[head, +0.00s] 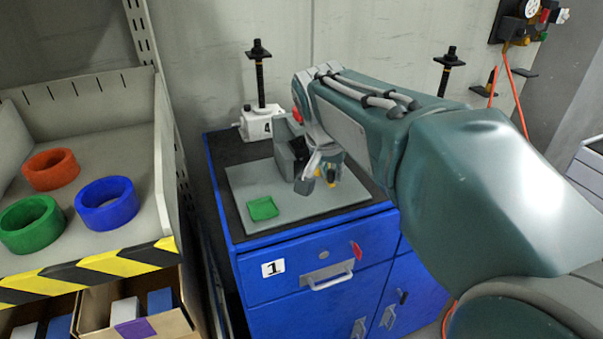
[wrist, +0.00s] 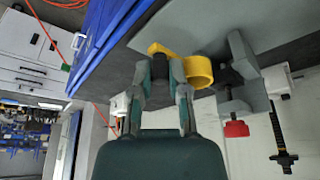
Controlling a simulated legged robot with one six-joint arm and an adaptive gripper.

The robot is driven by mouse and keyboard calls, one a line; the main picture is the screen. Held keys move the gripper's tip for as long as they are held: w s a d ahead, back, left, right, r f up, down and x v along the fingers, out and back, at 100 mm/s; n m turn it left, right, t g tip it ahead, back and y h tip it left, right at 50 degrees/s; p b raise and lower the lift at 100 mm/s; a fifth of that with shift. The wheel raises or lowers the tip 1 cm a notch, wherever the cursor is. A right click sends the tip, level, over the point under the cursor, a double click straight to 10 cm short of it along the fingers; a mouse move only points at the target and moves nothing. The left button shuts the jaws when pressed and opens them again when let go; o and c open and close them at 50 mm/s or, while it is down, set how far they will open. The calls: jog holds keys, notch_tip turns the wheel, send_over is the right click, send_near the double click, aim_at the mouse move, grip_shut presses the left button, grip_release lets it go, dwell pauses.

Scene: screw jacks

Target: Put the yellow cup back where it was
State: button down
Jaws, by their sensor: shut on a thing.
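The yellow cup (wrist: 199,72) shows in the wrist view as a round, ring-like body with a yellow bar beside it, at the tips of my gripper (wrist: 162,72). My gripper is shut on the cup, and the dark fingertips hide part of it. In the head view my gripper (head: 318,176) is over the grey plate on the blue cabinet, with only small yellow bits of the cup showing. I cannot tell whether the cup touches the plate.
A grey vise (head: 288,150) stands close beside my gripper; its red knob (wrist: 236,129) shows in the wrist view. A green square (head: 263,208) lies on the grey plate (head: 240,184). A screw jack (head: 262,122) stands behind. A bin with coloured rings (head: 108,203) is at left.

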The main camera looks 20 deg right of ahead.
send_over(321, 198)
jog(key=s+a, duration=0.1)
jog(key=s, duration=0.1)
notch_tip(321, 198, down, 6)
jog(key=shift+w+r, duration=0.15)
jog(key=shift+r, duration=0.1)
jog(key=shift+w+f, duration=0.2)
jog(key=shift+f, duration=0.8)
jog(key=shift+w+f, duration=0.2)
jog(key=shift+f, duration=0.75)
jog(key=shift+f, duration=0.1)
jog(key=c, duration=0.6)
grip_release()
jog(key=shift+c, duration=0.2)
